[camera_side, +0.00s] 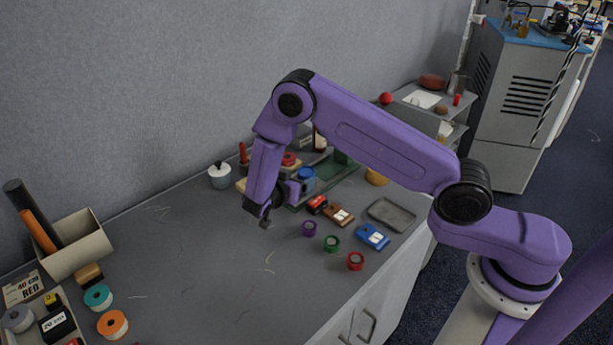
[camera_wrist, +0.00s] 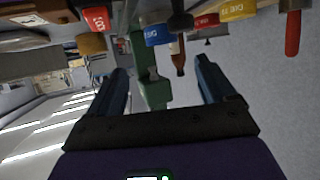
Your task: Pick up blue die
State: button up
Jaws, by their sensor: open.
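I cannot make out a clear blue die in either view. A small blue round container (camera_side: 307,178) stands at the back of the table in the side view, right of my gripper. A blue flat item with a white label (camera_side: 372,236) lies near the front edge. In the wrist view, a blue labelled piece (camera_wrist: 158,35) is ahead of my fingers; I cannot tell which object it is. My gripper (camera_side: 262,212) is over the middle of the grey table (camera_side: 215,275), and its fingers (camera_wrist: 161,68) are spread apart with nothing held between them.
Purple (camera_side: 309,228), green (camera_side: 331,243) and red (camera_side: 355,261) round pieces lie right of my gripper, with a grey tray (camera_side: 391,215) beyond. A bin (camera_side: 78,248) and spools (camera_side: 112,324) are at left. The table between is mostly clear.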

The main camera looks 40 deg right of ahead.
aim_at(308, 170)
jog(key=x, duration=1)
jog(key=shift+w+d+f, duration=0.2)
jog(key=shift+w, duration=0.15)
jog(key=c, duration=1.3)
